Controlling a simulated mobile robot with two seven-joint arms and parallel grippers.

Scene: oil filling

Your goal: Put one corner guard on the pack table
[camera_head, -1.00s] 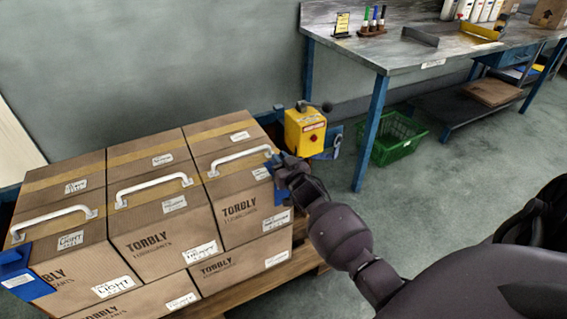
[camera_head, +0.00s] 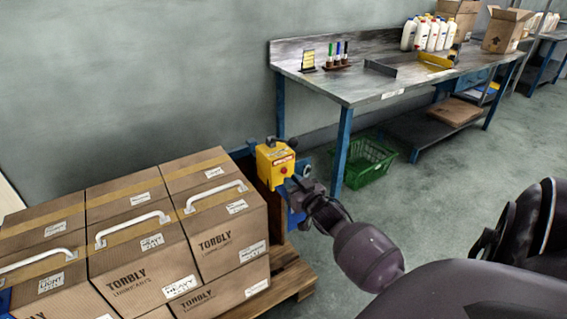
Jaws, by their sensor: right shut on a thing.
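My right gripper (camera_head: 293,188) is shut on a blue corner guard (camera_head: 296,217), held just right of the stacked cartons, clear of the nearest carton's corner. The gripper and wrist hide part of the guard. Another blue corner guard (camera_head: 5,300) shows at the left edge, on the left carton's corner, mostly cut off by the frame. The pack table (camera_head: 350,93) stands beyond, at the upper right, with a grey top and blue legs. My left gripper is not in view.
Brown cartons (camera_head: 215,235) with white handles are stacked on a wooden pallet (camera_head: 288,283). A yellow control box (camera_head: 274,166) stands close behind my right gripper. A green basket (camera_head: 366,165) is under the table. Marker stand, metal trays, bottles and boxes occupy the tabletop; its front left is bare.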

